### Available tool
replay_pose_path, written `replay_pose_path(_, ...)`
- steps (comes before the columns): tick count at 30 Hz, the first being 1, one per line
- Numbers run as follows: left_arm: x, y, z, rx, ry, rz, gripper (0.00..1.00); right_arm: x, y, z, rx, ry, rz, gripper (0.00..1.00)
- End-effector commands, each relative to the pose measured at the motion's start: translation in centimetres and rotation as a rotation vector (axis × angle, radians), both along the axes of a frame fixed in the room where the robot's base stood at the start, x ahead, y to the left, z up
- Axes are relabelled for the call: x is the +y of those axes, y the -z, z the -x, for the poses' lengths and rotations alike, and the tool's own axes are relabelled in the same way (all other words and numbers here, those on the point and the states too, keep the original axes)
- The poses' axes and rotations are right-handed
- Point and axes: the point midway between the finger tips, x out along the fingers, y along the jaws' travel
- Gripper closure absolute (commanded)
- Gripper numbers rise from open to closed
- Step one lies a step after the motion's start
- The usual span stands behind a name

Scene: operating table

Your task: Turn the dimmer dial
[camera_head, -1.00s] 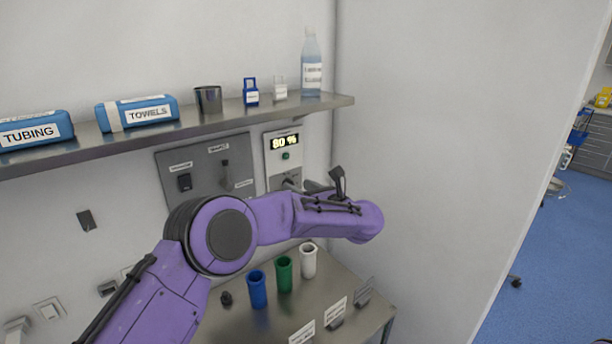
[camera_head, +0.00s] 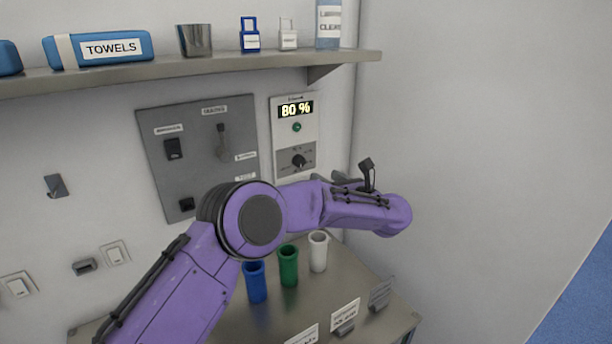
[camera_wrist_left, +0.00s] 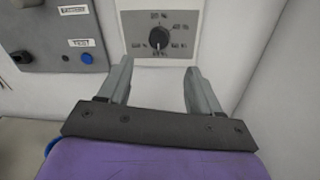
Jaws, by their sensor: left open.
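The dimmer dial (camera_head: 299,161) is a black round knob on a grey plate, low on a pale wall panel (camera_head: 283,114). The display (camera_head: 296,109) above it reads 80 %, with a green button (camera_head: 297,127) under it. In the left wrist view the dial (camera_wrist_left: 158,38) lies ahead of my left gripper (camera_wrist_left: 157,75), between the lines of its two fingers. The gripper is open and empty, apart from the dial. In the head view my purple left arm hides most of the gripper. My right gripper is not in view.
A grey switch panel (camera_head: 188,185) is left of the dimmer. A metal shelf (camera_head: 215,66) with bottles and packs runs above. Below stands a metal table (camera_head: 262,322) with blue (camera_head: 256,284), green (camera_head: 289,266) and white (camera_head: 318,252) cups. A bare side wall is close on the right.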

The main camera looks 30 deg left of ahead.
Motion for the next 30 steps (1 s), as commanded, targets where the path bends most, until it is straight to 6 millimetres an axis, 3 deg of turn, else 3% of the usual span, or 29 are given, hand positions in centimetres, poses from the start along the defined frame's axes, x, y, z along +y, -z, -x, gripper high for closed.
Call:
replay_pose_path(4,1.5,-0.4,-0.7,0.0,-0.004,0.001,0.36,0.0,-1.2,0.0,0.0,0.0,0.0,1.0)
replay_pose_path(15,8.3,-0.4,-4.1,-0.001,-0.003,0.001,0.36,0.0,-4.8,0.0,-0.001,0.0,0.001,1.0)
replay_pose_path(26,9.4,0.0,-4.7,-0.001,-0.001,0.0,0.36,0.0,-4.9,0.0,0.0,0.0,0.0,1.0)
replay_pose_path(27,9.4,0.0,-4.7,-0.001,-0.001,0.0,0.39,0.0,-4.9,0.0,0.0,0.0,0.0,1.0)
replay_pose_path(30,9.4,0.0,-4.7,-0.001,-0.001,0.0,0.72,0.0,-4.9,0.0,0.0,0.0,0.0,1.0)
